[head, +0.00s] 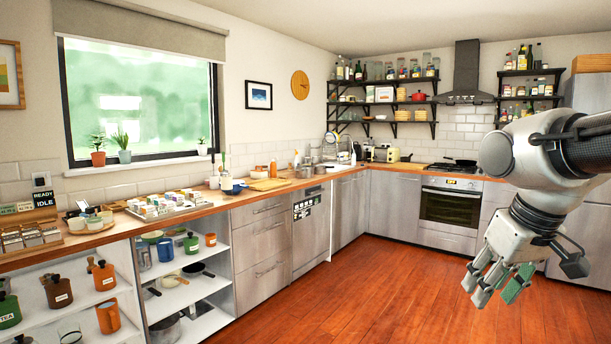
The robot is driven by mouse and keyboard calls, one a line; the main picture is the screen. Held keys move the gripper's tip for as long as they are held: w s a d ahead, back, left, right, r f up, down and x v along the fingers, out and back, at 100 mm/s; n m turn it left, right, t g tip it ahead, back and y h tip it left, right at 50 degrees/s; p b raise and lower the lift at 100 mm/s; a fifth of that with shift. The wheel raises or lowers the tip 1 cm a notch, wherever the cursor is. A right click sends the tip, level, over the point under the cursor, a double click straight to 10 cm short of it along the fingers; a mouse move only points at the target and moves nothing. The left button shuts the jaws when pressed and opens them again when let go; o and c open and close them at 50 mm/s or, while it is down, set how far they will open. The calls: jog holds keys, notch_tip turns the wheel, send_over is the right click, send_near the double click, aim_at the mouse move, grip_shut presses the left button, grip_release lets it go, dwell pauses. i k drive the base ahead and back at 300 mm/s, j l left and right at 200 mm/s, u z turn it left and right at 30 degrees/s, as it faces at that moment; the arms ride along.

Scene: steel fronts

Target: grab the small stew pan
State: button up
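Several pans are in view, and I cannot tell which one is the small stew pan. A steel pot (165,329) stands on the bottom of the white open shelf unit, low at the left, partly cut off by the frame. Small handled pans (172,281) and a dark-handled pan (197,269) sit on the shelf above it. Steel pots (304,171) stand on the counter further back. My gripper (499,286) hangs over the floor at the right, far from all of them.
A wooden counter (232,198) runs along the left wall, with a tray of small boxes (165,204) on it. Jugs and mugs (103,274) fill the left shelves. A black pan (460,162) is on the hob. The wooden floor (370,280) is clear.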

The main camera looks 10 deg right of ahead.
aim_at(319, 169)
jog(key=i, duration=0.45)
jog(key=i+l+z, duration=0.1)
jog(key=i+z, duration=0.15)
jog(key=i, duration=0.35)
jog(key=i+z, duration=0.25)
jog(key=i, duration=0.3)
jog(key=i+j+z, duration=0.2)
jog(key=i, duration=0.4)
jog(key=i+j+z, duration=0.1)
jog(key=i+z, duration=0.15)
jog(key=i, duration=0.35)
jog(key=i+l, duration=0.1)
jog(key=i, duration=0.75)
jog(key=i+l+z, duration=0.1)
jog(key=i, duration=0.75)
jog(key=i+j+u, duration=0.1)
jog(key=i+u, duration=0.3)
jog(key=i, duration=0.45)
jog(key=i+l+u, duration=0.2)
jog(key=i+u, duration=0.15)
jog(key=i, duration=0.45)
jog(key=i+u, duration=0.4)
jog(key=i+l+u, duration=0.15)
jog(key=i+u, duration=0.25)
jog(key=i, duration=0.25)
jog(key=i+l+u, duration=0.3)
jog(key=i+u, duration=0.15)
jog(key=i, duration=0.05)
